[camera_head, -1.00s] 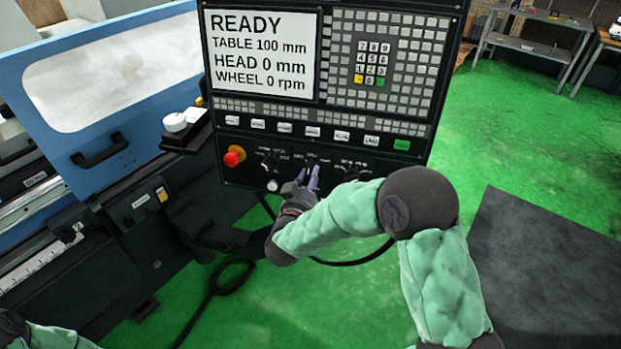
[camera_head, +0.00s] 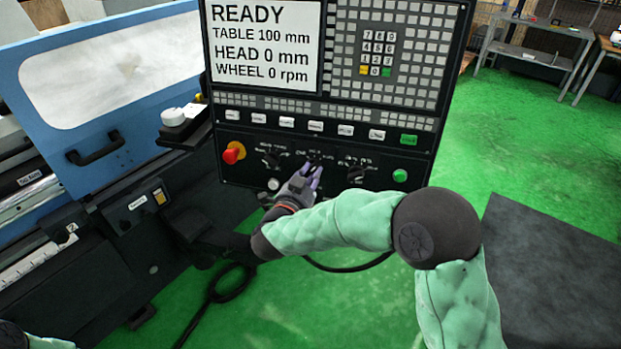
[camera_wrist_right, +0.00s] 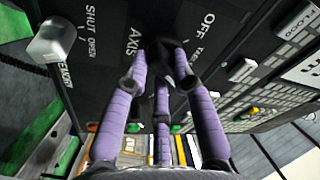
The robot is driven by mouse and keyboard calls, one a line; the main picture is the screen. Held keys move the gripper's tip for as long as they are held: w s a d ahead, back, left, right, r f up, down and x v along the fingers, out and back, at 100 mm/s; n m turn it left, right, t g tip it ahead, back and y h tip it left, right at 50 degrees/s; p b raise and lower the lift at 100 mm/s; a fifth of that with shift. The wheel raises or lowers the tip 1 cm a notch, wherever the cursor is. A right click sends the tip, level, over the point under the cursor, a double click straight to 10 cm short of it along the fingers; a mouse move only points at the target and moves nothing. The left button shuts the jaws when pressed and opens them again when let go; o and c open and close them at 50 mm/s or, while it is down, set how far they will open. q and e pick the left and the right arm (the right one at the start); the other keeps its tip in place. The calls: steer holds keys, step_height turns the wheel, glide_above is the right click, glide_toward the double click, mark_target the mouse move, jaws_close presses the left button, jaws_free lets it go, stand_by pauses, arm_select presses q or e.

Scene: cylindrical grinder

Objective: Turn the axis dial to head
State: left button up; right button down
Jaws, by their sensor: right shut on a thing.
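The axis dial (camera_wrist_right: 166,50) is a dark knob on the black control panel (camera_head: 230,165), below the row of pale buttons. The word AXIS stands beside it in the wrist view, with OFF on its other side. My right gripper (camera_head: 311,174) is at the dial, and its purple fingers (camera_wrist_right: 160,62) are shut around it. The fingers hide much of the dial, and I cannot tell which mark it points to. The screen (camera_head: 265,45) reads READY, TABLE 100 mm, HEAD 0 mm, WHEEL 0 rpm. My left gripper is not in view.
A red emergency knob (camera_head: 233,153) and another dial (camera_head: 272,155) are left of my right gripper. A further dial (camera_head: 356,172) and a green button (camera_head: 400,175) are to the right.

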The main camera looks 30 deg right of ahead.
steer(key=shift+d+r+m, duration=0.15)
steer(key=shift+r+m, duration=0.25)
steer(key=shift+r, duration=0.15)
steer(key=c, duration=1)
jaws_free()
steer(key=shift+c, duration=0.2)
steer(key=shift+f, duration=0.35)
steer(key=v, duration=1.2)
steer(key=shift+w+f, duration=0.1)
